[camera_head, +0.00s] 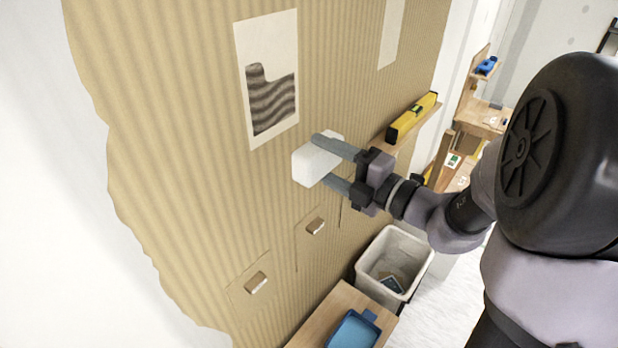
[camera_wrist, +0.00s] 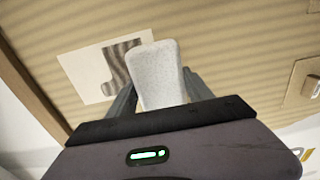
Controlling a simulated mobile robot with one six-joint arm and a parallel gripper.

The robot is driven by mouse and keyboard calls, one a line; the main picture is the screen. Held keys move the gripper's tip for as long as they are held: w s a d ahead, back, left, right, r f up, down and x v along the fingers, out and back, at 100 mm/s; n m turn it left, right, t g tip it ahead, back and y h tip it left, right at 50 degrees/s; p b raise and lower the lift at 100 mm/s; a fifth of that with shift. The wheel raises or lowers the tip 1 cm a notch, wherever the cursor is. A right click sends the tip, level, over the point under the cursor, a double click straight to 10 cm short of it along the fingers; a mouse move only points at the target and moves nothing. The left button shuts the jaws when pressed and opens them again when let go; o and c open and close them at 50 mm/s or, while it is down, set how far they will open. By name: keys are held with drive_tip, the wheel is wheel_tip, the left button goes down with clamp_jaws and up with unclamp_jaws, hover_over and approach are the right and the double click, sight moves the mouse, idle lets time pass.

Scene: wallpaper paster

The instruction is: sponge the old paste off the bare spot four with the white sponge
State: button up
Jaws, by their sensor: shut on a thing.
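My gripper (camera_head: 324,160) is shut on the white sponge (camera_head: 311,166), a pale block held between its two grey fingers. In the wrist view the sponge (camera_wrist: 161,78) sticks out ahead of the fingers. A cream bare spot (camera_head: 257,42) on the tan striped wall carries dark wavy smears of old paste (camera_head: 272,105). The spot also shows in the wrist view (camera_wrist: 83,70), partly behind the sponge. In the head view the sponge is below and right of the smears. I cannot tell whether it touches the wall. No spot number is readable.
Another cream patch (camera_head: 391,35) is higher right. A yellow level (camera_head: 411,117) lies on a small ledge right of my gripper. Small knobbed panels (camera_head: 252,285) sit lower on the wall. Below are a pale bin (camera_head: 391,250) and a wooden bench (camera_head: 338,302) with a blue tray (camera_head: 353,331).

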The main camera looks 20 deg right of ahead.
sight(277, 135)
drive_tip(key=shift+w+d+f, duration=0.1)
drive_tip(key=shift+d, duration=0.05)
drive_tip(key=shift+p, duration=0.4)
drive_tip(key=shift+p+x, duration=1.25)
drive_tip(key=shift+x, duration=1.9)
drive_tip(key=shift+x, duration=1.3)
